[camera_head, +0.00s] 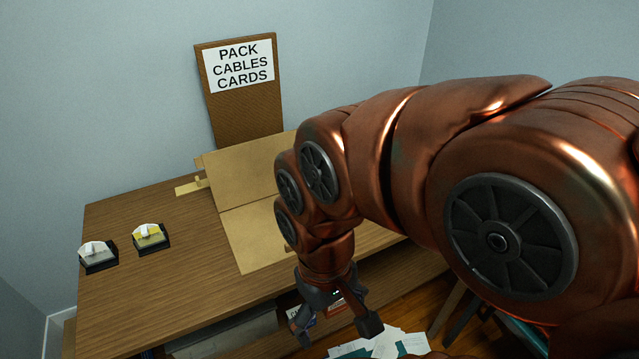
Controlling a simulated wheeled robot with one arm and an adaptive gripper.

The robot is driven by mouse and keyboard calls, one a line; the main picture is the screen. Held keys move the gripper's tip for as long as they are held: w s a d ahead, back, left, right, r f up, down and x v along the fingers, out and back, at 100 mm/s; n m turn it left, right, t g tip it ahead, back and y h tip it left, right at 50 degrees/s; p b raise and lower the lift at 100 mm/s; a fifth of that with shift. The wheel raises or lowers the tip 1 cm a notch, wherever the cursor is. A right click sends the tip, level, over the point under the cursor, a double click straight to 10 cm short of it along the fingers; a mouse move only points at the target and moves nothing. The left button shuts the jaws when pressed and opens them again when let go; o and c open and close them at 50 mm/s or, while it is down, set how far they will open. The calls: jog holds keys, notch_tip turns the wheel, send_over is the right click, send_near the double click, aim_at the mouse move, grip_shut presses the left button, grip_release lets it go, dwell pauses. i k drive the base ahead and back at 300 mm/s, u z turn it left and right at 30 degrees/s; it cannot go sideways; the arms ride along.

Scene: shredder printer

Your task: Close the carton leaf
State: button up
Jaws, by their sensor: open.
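A tan cardboard carton (240,172) sits on the wooden desk. One broad panel shows at the back, and a carton leaf (255,240) spreads toward the desk's front edge, with a fold line between them. My arm covers the carton's right side, so I cannot tell how its far leaves stand. My gripper (335,328) points down with its fingers apart, in front of the desk edge and below the leaf in the picture. It appears empty and apart from the carton.
Two small card holders stand on the desk, one grey (98,256) and one yellow (151,237). A yellow strip (190,187) lies by the carton. A corkboard (245,115) reads "PACK CABLES CARDS". Papers (385,345) lie low near my gripper.

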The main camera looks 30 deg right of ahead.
aim_at(241, 174)
jog(key=z, duration=0.45)
jog(key=k, duration=1.2)
jog(key=z, duration=0.9)
jog(key=i, duration=1.45)
jog(key=u, duration=0.9)
jog(key=i, duration=0.55)
jog(key=u, duration=0.6)
